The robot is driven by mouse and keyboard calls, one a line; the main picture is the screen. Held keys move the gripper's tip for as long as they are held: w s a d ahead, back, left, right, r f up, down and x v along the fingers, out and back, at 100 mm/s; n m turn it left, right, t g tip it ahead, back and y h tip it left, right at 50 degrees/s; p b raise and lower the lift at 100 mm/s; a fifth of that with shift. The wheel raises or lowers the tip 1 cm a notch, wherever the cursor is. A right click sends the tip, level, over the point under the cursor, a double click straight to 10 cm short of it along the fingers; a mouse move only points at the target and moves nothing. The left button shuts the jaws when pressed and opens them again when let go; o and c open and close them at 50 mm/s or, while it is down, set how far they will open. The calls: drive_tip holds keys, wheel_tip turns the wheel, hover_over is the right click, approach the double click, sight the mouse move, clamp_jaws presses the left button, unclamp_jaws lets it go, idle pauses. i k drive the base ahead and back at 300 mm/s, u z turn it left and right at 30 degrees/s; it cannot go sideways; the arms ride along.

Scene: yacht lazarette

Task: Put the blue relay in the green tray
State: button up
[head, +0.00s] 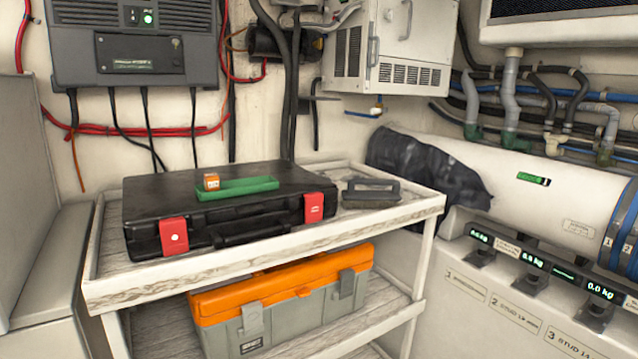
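A shallow green tray (245,188) lies on top of a closed black case (160,195) with red latches, on the upper shelf of a rack. A small orange block (211,182) with a pale face, perhaps a relay, stands at the tray's left end. I cannot tell whether it is inside the tray or just behind it. I see no blue relay in this view. My gripper is not in view.
A dark flat brush-like object (370,192) lies right of the case on the shelf (392,213). An orange and grey toolbox (285,298) fills much of the lower shelf. A white cabinet (392,45) hangs above. A large white cylinder (530,185) lies at the right.

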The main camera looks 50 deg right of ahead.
sight(238, 189)
drive_tip(key=z, duration=0.15)
drive_tip(key=i, duration=1.7)
